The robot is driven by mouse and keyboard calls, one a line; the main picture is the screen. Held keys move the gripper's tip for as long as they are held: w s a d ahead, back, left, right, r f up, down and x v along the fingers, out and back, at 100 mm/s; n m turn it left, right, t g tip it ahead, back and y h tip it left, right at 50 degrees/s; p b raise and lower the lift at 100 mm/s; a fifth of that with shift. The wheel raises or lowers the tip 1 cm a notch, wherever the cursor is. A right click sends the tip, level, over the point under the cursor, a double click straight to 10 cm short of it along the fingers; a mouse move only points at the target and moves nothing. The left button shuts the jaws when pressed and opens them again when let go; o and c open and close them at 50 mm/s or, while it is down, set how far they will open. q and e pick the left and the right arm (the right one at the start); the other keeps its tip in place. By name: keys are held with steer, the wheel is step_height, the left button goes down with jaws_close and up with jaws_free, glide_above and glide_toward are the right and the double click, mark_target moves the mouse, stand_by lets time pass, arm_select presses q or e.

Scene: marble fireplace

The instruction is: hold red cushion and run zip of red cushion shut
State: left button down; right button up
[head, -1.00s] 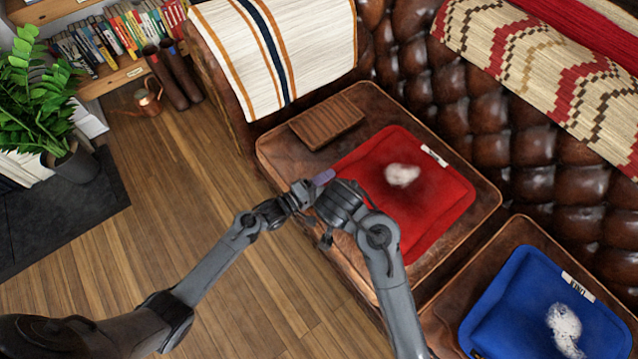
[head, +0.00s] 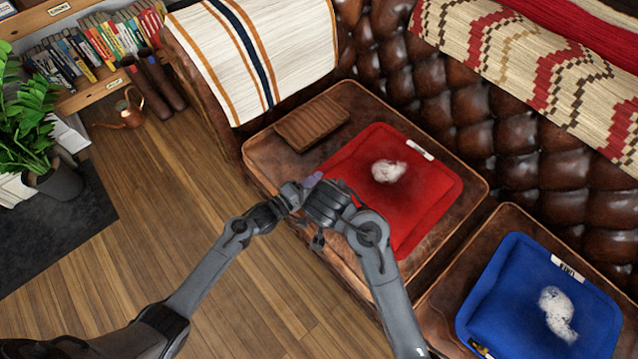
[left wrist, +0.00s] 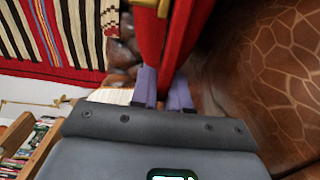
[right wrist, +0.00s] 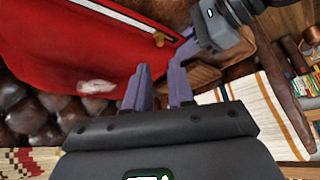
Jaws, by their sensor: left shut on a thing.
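The red cushion (head: 430,195) lies on the leather seat with white stuffing (head: 388,171) on its top. My left gripper (head: 313,180) is shut on the near-left corner of the cushion; in the left wrist view the red cloth (left wrist: 168,45) runs between its purple fingers (left wrist: 163,82). The zip runs along the cushion's side in the right wrist view, with a gold pull (right wrist: 158,40) near the held corner. My right gripper (right wrist: 159,82) is open and empty, its fingers apart just short of the pull. Its fingertips are hidden behind its own arm in the head view.
A ribbed brown wooden board (head: 312,122) lies beside the cushion. A blue cushion (head: 535,300) with stuffing on it lies on the seat to the right. The tufted sofa back (head: 480,130) rises behind.

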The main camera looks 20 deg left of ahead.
steer(key=s+a+f+m+g+y, duration=0.1)
steer(key=s+a+m+g+y, duration=0.4)
steer(key=m, duration=1.3)
steer(key=s+a+f+m+y, duration=0.15)
steer(key=s+a+m, duration=0.55)
steer(key=m, duration=1)
steer(key=w+d+f+n+g+h, duration=0.25)
steer(key=w+d+n, duration=0.25)
steer(key=d+n, duration=0.4)
steer(key=w+d+r+t+h, duration=0.2)
steer(key=w+d+r+t, duration=0.35)
steer(key=w, duration=0.55)
steer(key=shift+m+g, duration=0.4)
steer(key=shift+g, duration=0.4)
steer(key=x, duration=0.9)
steer(key=shift+s+a+f, duration=0.15)
steer(key=shift+a+f, duration=0.1)
steer(key=shift+a, duration=0.05)
